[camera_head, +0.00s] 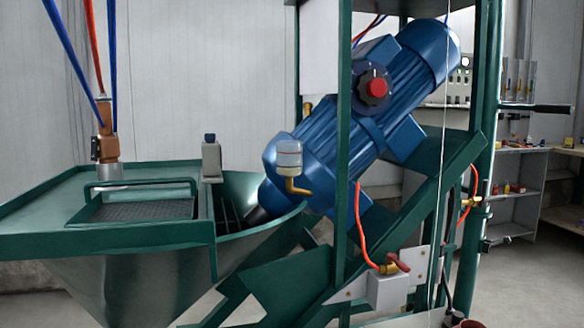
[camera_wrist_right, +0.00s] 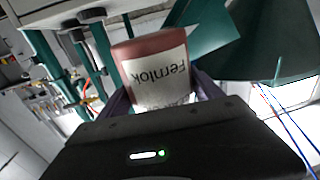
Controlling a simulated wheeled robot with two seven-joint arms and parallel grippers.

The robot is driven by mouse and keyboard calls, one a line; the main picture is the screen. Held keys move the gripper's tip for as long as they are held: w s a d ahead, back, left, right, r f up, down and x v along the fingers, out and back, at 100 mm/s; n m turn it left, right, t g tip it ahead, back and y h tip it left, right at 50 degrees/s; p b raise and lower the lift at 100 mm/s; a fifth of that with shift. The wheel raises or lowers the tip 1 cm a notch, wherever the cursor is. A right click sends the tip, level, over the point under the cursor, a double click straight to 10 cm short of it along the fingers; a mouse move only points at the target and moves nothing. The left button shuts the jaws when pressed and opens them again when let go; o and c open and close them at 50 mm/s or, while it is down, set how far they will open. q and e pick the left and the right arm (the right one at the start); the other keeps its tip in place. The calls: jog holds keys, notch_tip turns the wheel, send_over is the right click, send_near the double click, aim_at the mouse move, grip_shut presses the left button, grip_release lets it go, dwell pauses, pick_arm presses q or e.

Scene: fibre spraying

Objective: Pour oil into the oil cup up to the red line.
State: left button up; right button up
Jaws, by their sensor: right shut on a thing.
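The oil cup (camera_head: 289,157) is a small clear cup with a whitish lid, on a brass elbow beside the blue motor in the head view. No red line can be made out on it. In the right wrist view, my right gripper (camera_wrist_right: 163,97) is shut on a reddish-brown bottle (camera_wrist_right: 157,72) with a white label reading "Fernlok", the lettering upside down in the picture. Its lower part is hidden behind the gripper body. My left gripper is not in view.
The green hopper (camera_head: 130,255) with a grated opening fills the left. The blue motor (camera_head: 375,110) sits tilted behind a green frame post (camera_head: 344,150). Red hoses and a valve (camera_head: 390,265) hang below it. Shelves (camera_head: 515,190) stand at the back right.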

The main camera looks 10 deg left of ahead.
jog(key=shift+r, duration=0.1)
dwell(0.3)
jog(key=shift+a, duration=0.3)
jog(key=a+f+m+t+h, duration=0.1)
jog(key=a+f+m+h, duration=0.1)
jog(key=a, duration=0.5)
jog(key=shift+s+a+f+h, duration=0.25)
jog(key=shift+s+f+h, duration=0.15)
jog(key=shift+h, duration=0.4)
